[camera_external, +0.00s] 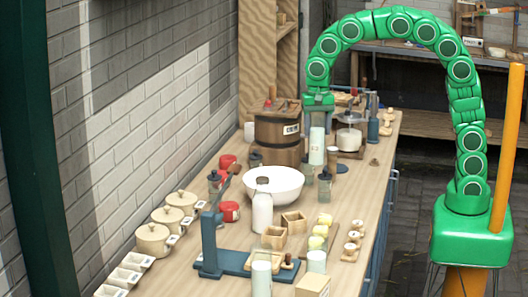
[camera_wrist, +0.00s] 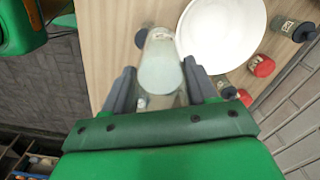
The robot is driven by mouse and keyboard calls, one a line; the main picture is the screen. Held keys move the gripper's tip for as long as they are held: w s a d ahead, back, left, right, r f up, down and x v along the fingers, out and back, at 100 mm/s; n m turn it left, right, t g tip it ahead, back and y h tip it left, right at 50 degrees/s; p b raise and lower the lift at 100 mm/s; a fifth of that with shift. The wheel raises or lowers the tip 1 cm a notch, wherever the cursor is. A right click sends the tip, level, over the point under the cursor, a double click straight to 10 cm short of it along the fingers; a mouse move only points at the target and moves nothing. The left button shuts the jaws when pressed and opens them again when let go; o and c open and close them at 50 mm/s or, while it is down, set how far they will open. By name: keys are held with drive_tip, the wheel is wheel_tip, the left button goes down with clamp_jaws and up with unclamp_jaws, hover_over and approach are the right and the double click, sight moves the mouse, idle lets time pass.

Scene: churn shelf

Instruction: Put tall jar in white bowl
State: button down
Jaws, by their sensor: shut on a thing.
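The tall jar (camera_external: 317,150) is a pale, whitish-green cylinder, upright under my gripper (camera_external: 318,122) in the external view. My gripper is shut on it. In the wrist view the jar (camera_wrist: 161,68) stands between the two dark fingers of my gripper (camera_wrist: 160,84). The white bowl (camera_external: 285,181) is wide and round, on the bench to the left of and nearer than the jar in the external view. In the wrist view the bowl (camera_wrist: 222,32) lies just right of the jar and its visible inside looks empty. I cannot tell the jar's height above the bench.
A wooden barrel (camera_external: 277,130) stands behind. Red tins (camera_external: 229,211) are to its left.

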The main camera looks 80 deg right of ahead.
drive_tip(key=w+a+f, duration=0.1)
drive_tip(key=w+f, duration=1.1)
drive_tip(key=w, duration=0.1)
drive_tip(key=shift+w+a+f, duration=0.2)
drive_tip(key=shift+a+f, duration=0.2)
drive_tip(key=shift+f, duration=0.1)
idle(0.4)
drive_tip(key=shift+c, duration=1.6)
unclamp_jaws()
